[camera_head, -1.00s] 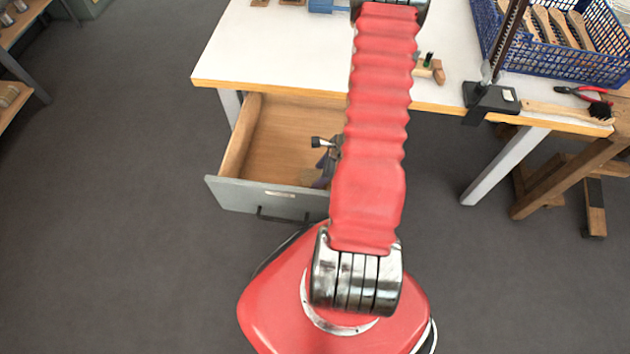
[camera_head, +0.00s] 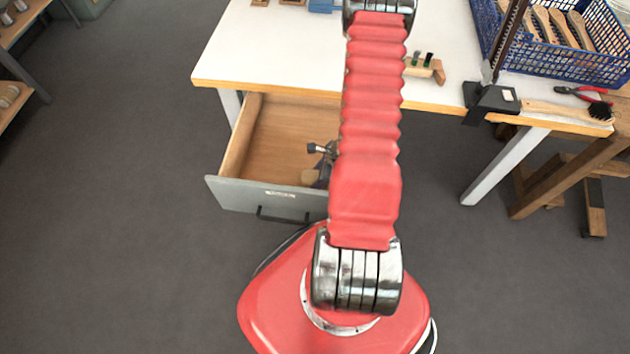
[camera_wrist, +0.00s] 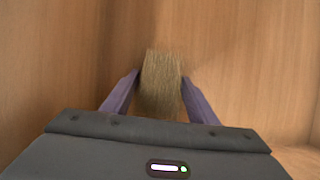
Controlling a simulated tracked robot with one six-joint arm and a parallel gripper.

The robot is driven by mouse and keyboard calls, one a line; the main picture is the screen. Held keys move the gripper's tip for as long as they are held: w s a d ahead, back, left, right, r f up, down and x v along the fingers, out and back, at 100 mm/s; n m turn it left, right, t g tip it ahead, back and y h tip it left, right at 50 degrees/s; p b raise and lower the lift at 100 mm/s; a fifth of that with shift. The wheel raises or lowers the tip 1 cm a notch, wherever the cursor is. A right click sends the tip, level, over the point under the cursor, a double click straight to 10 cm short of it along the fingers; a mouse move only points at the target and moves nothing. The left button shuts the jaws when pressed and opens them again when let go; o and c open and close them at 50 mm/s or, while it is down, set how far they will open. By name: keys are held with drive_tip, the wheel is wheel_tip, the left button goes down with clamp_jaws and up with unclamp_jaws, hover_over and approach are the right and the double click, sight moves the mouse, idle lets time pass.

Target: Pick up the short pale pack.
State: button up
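In the wrist view, a short straw-coloured pack of bristles (camera_wrist: 160,85) is between the two purple fingers of my gripper (camera_wrist: 160,76). The fingertips are close beside its left and right sides. I cannot tell whether they press on it or leave a thin gap.
The drawer's grey front (camera_head: 235,196) and wooden walls surround my gripper. The white workbench (camera_head: 275,60) is above and behind. The drawer's left part looks empty.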

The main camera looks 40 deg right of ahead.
sight(316, 178)
drive_tip(key=c, duration=1)
drive_tip(key=shift+r, duration=0.1)
drive_tip(key=shift+c, duration=0.2)
drive_tip(key=shift+r, duration=4.9)
